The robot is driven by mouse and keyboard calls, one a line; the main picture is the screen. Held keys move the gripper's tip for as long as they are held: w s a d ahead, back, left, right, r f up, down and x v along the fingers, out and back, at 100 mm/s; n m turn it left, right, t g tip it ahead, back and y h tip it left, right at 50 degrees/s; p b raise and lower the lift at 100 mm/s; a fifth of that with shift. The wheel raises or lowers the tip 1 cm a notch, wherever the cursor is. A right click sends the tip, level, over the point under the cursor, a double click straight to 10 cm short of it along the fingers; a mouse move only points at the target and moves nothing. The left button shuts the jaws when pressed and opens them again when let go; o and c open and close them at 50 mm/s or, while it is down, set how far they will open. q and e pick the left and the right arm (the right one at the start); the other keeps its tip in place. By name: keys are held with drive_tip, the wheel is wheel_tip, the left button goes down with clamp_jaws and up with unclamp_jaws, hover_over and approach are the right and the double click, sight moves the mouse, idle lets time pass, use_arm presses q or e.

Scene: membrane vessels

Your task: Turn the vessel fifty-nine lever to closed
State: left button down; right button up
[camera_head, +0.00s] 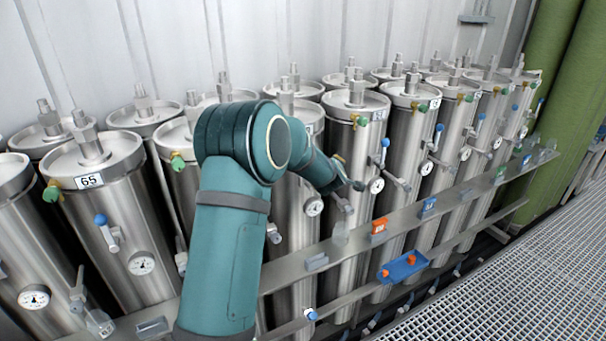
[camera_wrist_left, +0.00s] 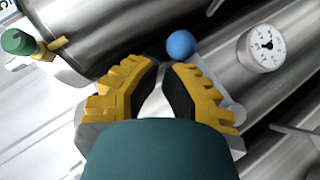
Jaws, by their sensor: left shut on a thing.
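My left arm crosses the middle of the head view, and my left gripper (camera_head: 350,182) is small and partly hidden at its far end, among the front-row vessels. In the left wrist view, its yellow-and-black fingers (camera_wrist_left: 164,85) are shut on a lever with a blue ball knob (camera_wrist_left: 181,44); the ball shows at the fingertips. A round gauge (camera_wrist_left: 263,47) is to the right of the knob, and a green knob (camera_wrist_left: 17,42) is at the left. The number on this vessel cannot be read. My right gripper is not in view.
A vessel labelled 65 (camera_head: 88,181) stands at the left, with its own blue-knobbed lever (camera_head: 101,220). More steel vessels stand in rows along the wall. A metal rail (camera_head: 455,193) runs in front, with a blue tray (camera_head: 404,268) below it. Grated floor (camera_head: 500,295) is clear at the right.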

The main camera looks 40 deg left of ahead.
use_arm(q)
drive_tip(key=shift+w+d+f+b, duration=0.1)
drive_tip(key=shift+w+f+b, duration=0.25)
drive_tip(key=shift+f, duration=0.2)
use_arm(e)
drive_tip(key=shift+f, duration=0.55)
use_arm(q)
drive_tip(key=shift+d+f, duration=0.2)
drive_tip(key=shift+f, duration=0.1)
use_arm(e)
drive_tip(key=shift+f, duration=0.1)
